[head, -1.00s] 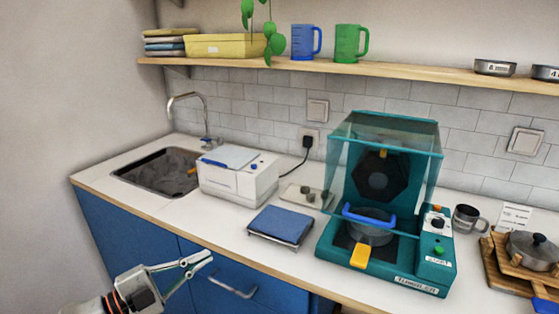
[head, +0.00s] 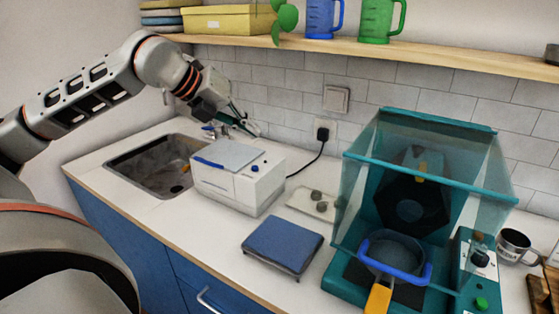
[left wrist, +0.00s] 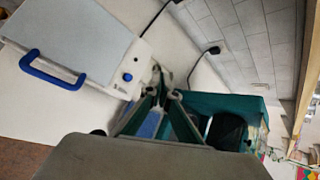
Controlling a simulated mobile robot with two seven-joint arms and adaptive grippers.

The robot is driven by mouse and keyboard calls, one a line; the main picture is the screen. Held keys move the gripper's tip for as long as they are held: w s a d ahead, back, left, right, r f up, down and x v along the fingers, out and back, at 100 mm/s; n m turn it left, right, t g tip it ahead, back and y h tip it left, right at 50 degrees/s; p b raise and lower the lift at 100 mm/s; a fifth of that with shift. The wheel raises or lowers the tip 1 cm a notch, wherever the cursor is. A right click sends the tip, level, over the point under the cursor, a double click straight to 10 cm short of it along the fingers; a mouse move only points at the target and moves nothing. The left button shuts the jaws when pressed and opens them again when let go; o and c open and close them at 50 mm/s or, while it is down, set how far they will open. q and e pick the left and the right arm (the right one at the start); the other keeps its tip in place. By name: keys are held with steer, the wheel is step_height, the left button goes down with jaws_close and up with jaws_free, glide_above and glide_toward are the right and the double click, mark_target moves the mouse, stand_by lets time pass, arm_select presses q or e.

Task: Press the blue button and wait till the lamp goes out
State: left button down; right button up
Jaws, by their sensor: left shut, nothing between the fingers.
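The white box-shaped machine (head: 240,188) with a grey lid and blue handle stands right of the sink. A small blue button (head: 254,169) sits near the right end of its top; it also shows in the left wrist view (left wrist: 128,77). A small dark spot lies behind the button in the head view; I cannot tell whether it is a lamp or lit. My left gripper (head: 257,133) is shut and empty, above and behind the machine's right end, apart from the button. In the left wrist view its fingers (left wrist: 165,92) meet right of the button. My right gripper is not in view.
A teal machine (head: 345,287) with a clear hood, a pot and a green button (head: 481,303) stands at the right. A blue pad (head: 284,242) lies in front. A black cable (head: 308,164) runs behind to the socket. The shelf (head: 400,57) hangs above.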

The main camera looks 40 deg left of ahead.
arm_select(q)
steer(key=shift+w+a+r+y, duration=0.15)
steer(key=shift+w+a+r, duration=0.1)
steer(key=shift+r, duration=0.15)
steer(key=shift+w+a+r+y, duration=0.15)
steer(key=shift+w+a+r, duration=0.05)
steer(key=shift+r, duration=0.2)
steer(key=shift+f, duration=0.15)
steer(key=b, duration=0.3)
glide_above(252, 168)
step_height(252, 168, down, 8)
steer(key=shift+r, duration=0.15)
steer(key=shift+w+f, duration=0.1)
steer(key=shift+f, duration=0.35)
stand_by(0.6)
